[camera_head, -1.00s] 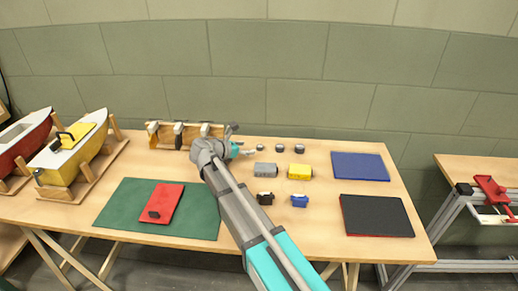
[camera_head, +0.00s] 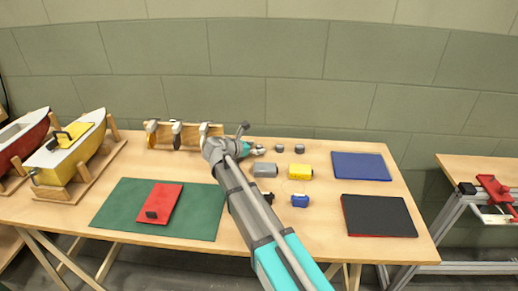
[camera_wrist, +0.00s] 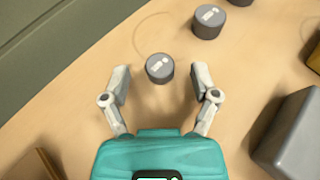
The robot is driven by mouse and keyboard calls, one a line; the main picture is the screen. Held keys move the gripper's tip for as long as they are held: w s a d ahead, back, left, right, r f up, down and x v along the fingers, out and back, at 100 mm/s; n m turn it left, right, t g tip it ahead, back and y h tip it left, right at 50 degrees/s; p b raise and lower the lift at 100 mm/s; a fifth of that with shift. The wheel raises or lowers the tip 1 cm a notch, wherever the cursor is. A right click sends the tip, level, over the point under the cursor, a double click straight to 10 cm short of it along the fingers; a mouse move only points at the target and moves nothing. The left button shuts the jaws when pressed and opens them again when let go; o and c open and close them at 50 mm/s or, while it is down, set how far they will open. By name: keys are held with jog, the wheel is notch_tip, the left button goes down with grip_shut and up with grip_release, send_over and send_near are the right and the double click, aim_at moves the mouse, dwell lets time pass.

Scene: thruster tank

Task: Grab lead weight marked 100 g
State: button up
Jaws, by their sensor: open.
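Three small dark grey cylinders, which look like the lead weights, stand in a row at the back of the wooden table. The leftmost weight (camera_head: 259,150) is closest to my gripper (camera_head: 253,140). In the wrist view this nearest weight (camera_wrist: 160,69) sits between and slightly ahead of the open fingertips (camera_wrist: 160,82), with space on both sides. A second weight (camera_wrist: 208,22) is up and to the right, and a third (camera_wrist: 240,2) is cut by the top edge. Their tops carry pale marks too small to read, so I cannot tell which is 100 g. My gripper is empty.
A grey block (camera_head: 265,170) and a yellow block (camera_head: 300,172) lie in front of the weights. A wooden rack (camera_head: 162,143) is left of my gripper. The grey block also shows at right in the wrist view (camera_wrist: 292,140). A blue pad (camera_head: 360,166) lies right.

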grip_shut()
dwell(0.3)
jog(key=shift+r, duration=0.15)
notch_tip(320, 180, up, 2)
jog(key=shift+r+p, duration=0.1)
jog(key=shift+p, duration=1.05)
jog(key=s+a+r+p, duration=0.7)
jog(key=s+r+p, duration=0.3)
jog(key=s, duration=0.2)
jog(key=shift+a+r+p, duration=0.2)
jog(key=shift+r+p, duration=0.05)
jog(key=shift+p, duration=0.1)
